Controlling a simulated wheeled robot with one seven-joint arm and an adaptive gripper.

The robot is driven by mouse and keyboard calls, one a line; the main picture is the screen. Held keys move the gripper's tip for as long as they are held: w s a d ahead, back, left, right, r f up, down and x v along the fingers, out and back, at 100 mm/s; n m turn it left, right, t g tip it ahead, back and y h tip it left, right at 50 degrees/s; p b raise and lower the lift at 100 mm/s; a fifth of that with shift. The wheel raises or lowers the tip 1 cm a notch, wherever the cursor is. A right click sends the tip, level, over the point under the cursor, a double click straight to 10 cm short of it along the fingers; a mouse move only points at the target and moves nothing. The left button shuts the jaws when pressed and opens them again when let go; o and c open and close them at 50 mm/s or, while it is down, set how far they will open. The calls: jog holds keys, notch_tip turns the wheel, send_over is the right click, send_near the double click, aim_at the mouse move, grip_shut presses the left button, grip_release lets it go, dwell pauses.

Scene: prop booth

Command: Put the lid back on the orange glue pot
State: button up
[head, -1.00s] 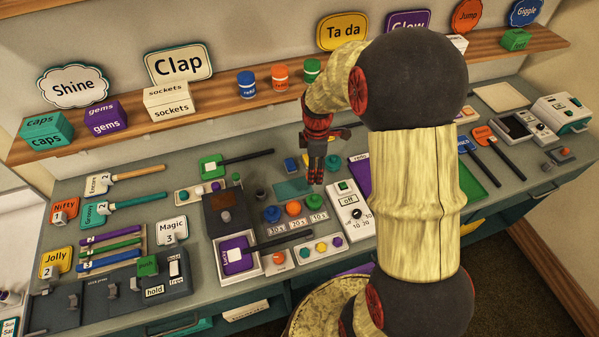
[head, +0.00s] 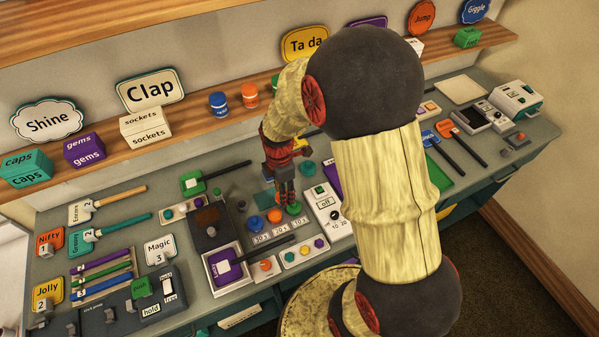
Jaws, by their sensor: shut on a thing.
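My gripper (head: 287,199) hangs fingers-down over the middle of the bench. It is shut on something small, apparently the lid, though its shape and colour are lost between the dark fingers. I cannot tell for sure which thing is the orange glue pot. A round orange piece (head: 275,216) sits behind the 20 s label, just left of and below the fingertips, between a blue piece (head: 254,222) and a green piece (head: 294,209). An orange can (head: 250,96) with a pale band stands on the shelf. My gripper and arm hide the bench behind them.
A white switch box (head: 322,202) stands close to the right of my gripper. A dark box (head: 208,226) and a purple-faced panel with a black handle (head: 268,245) stand to the left. The wooden shelf (head: 188,121) runs behind, carrying boxes and signs.

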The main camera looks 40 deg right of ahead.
jog(key=shift+w+a+f+n+b, duration=0.2)
jog(key=shift+a+f+n+b, duration=0.3)
jog(key=shift+f, duration=1)
jog(key=shift+w+a+f+n+b, duration=0.15)
jog(key=shift+a+f+n+b, duration=0.4)
jog(key=shift+f, duration=0.95)
jog(key=shift+w+a+f+n+b, duration=0.3)
jog(key=shift+a+f+b, duration=0.35)
jog(key=shift+f, duration=0.85)
jog(key=shift+s+f, duration=0.1)
jog(key=o, duration=0.9)
jog(key=shift+o, duration=0.8)
jog(key=o, duration=0.3)
jog(key=shift+o, duration=0.2)
